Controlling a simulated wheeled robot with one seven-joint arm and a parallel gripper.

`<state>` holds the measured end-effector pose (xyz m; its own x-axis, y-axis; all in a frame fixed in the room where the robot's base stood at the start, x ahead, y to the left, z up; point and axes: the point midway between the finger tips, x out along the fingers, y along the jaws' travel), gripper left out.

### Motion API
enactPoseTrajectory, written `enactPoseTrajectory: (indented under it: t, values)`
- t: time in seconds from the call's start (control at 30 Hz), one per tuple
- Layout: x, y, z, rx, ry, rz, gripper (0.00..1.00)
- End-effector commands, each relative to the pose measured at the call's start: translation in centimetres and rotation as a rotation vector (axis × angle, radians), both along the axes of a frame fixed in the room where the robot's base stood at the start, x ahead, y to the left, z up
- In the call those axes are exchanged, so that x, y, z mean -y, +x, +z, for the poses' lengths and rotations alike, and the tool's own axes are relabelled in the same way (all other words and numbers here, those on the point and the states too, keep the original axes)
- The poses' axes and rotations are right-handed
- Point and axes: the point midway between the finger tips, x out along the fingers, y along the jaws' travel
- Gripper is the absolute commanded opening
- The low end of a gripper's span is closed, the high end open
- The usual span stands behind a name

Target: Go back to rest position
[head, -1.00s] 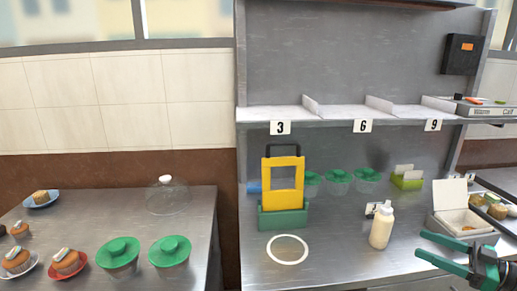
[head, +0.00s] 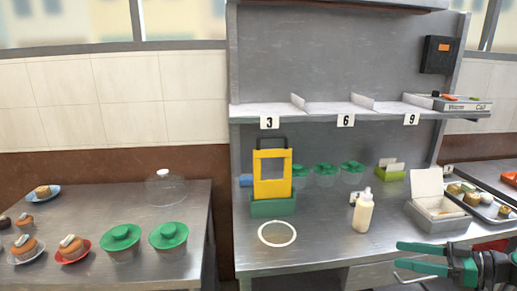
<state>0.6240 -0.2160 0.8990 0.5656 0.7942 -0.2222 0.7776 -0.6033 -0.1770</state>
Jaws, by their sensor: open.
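My gripper (head: 400,256) is at the lower right of the head view, in front of the steel counter's edge. Its teal fingers point left and stand apart, with nothing seen between them. The white open box (head: 437,208) stands on the counter just behind it. The cream squeeze bottle (head: 363,212) stands upright, up and to the left of the gripper, apart from it.
A yellow stand with a green base (head: 272,206) and a white ring (head: 277,233) are on the counter (head: 325,245). A tray of food (head: 490,207) lies at right. The left table (head: 95,211) holds green-lidded cups (head: 168,237), cupcakes and a glass dome (head: 164,188). A numbered shelf (head: 325,111) hangs above.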

Motion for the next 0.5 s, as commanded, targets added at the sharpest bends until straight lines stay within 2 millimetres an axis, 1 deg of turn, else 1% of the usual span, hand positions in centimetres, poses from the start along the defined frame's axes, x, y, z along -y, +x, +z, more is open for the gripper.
enactPoseTrajectory:
  t: [0.03, 0.17, 0.27, 0.4, 0.5]
  values:
    - [-0.7, -0.1, -0.3, -0.042, -0.015, 0.018, 0.63]
    - [-2.2, -0.6, -1.2, -0.177, -0.055, 0.051, 0.63]
    - [-3.4, -1.4, -2.0, -0.316, -0.104, 0.073, 0.63]
    - [-4.8, -3.1, -2.9, -0.550, -0.201, 0.069, 0.63]
    - [-5.3, -4.5, -3.1, -0.704, -0.274, 0.036, 0.63]
